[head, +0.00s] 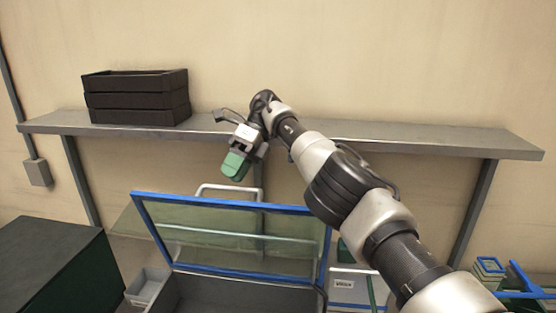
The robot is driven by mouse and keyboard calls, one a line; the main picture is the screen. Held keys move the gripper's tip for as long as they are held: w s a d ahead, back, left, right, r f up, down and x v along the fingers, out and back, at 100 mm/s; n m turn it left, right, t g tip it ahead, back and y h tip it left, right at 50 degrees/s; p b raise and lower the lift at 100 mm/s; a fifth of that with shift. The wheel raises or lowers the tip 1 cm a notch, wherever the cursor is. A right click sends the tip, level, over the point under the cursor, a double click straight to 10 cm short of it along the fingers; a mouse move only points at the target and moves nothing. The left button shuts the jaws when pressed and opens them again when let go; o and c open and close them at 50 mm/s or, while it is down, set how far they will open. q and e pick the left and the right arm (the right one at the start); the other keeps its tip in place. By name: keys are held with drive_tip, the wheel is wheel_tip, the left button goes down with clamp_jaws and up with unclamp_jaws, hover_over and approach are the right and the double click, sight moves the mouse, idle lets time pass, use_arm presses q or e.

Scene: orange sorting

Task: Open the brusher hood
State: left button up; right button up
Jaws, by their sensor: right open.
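The brusher hood is a clear panel in a blue frame (237,204). It stands tilted up over the grey box of the brusher (225,292). A pale handle (228,187) shows above the frame's top edge. My right gripper (235,167), with green fingers, hangs above the handle and the top edge, apart from both as far as I can see. It is open and I see nothing in it. My right arm crosses in front of the hood's right side. My left gripper is out of view.
A grey shelf (400,137) runs along the wall behind, close to my right gripper and arm. Stacked black crates (137,97) stand on its left part. A dark block (50,270) is at lower left, a small grey bin (148,287) beside the brusher. Blue-framed equipment (520,281) is at lower right.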

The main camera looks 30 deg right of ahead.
drive_tip(key=s+d+b, duration=0.1)
drive_tip(key=b, duration=0.2)
drive_tip(key=shift+s+d+r, duration=0.2)
drive_tip(key=shift+s+d, duration=0.15)
drive_tip(key=s+d+r, duration=0.5)
drive_tip(key=s+r, duration=0.1)
drive_tip(key=shift+s+d, duration=0.35)
drive_tip(key=shift+d, duration=0.05)
drive_tip(key=shift+f, duration=0.15)
